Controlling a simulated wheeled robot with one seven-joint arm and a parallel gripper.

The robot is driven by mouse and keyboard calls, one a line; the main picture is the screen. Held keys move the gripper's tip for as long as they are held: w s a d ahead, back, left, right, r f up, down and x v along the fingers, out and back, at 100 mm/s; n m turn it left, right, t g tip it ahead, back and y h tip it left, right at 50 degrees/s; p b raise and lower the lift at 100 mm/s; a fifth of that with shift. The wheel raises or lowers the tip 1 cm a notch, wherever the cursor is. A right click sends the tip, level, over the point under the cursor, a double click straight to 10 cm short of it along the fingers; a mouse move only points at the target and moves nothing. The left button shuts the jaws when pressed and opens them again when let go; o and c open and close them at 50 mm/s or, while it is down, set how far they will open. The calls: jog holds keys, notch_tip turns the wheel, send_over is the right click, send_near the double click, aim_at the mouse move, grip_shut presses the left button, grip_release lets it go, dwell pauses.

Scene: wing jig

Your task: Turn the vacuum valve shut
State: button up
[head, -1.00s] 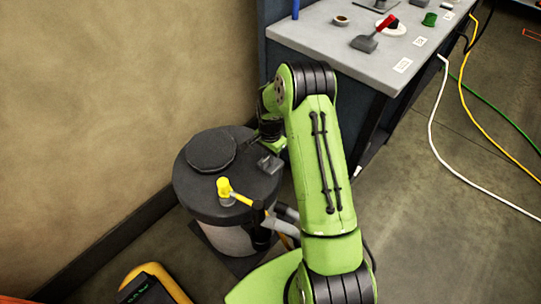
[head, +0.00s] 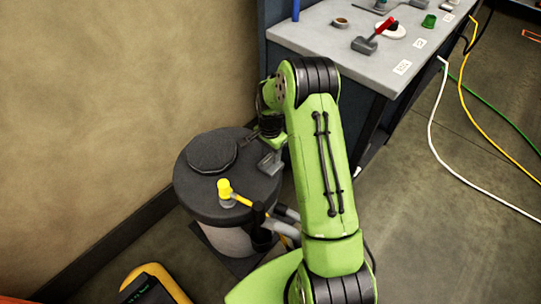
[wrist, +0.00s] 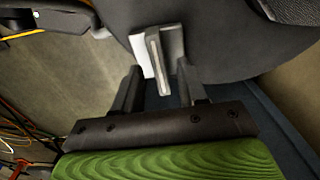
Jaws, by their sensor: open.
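A dark drum (head: 205,205) with a round lid stands on the floor against the wall. Near the lid's edge is a grey fitting (head: 270,163) that looks like the valve. In the wrist view the fitting (wrist: 172,42) has a pale block and a flat upright tab (wrist: 157,55). My gripper (wrist: 158,68) is open, with one finger on each side of the tab and gaps showing. In the head view my gripper (head: 271,148) is over the fitting, its fingers partly hidden. A yellow-capped fitting (head: 225,189) with a yellow bar is on the lid's near side.
A grey workbench (head: 340,38) with small tools stands close behind my arm. A raised dark disc (head: 212,151) lies on the lid. A yellow device (head: 150,284) is on the floor at the near left. Cables (head: 470,175) cross the open floor at right.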

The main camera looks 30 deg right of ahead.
notch_tip(320, 180, up, 13)
jog(key=p, duration=0.3)
jog(key=shift+r, duration=0.1)
notch_tip(320, 180, up, 11)
jog(key=n+t+p, duration=0.1)
jog(key=n+p, duration=0.1)
jog(key=n, duration=0.1)
send_over(270, 157)
jog(key=s+a, duration=0.3)
jog(key=s, duration=0.1)
jog(key=s+a+r+n+t+p, duration=0.1)
jog(key=s+a+r+n, duration=0.15)
jog(key=s+r, duration=0.4)
jog(key=s+a+r+n+t+p, duration=0.1)
jog(key=s+a+r+n, duration=0.1)
jog(key=s, duration=0.6)
jog(key=s+a+r+n+t+p, duration=0.1)
jog(key=s+r+n+t+p, duration=0.1)
jog(key=s+r+n, duration=0.3)
jog(key=s+n, duration=0.1)
jog(key=s, duration=0.2)
jog(key=shift+s+a+r+t, duration=0.2)
jog(key=shift+s+a+t, duration=0.1)
jog(key=shift+s+a, duration=0.1)
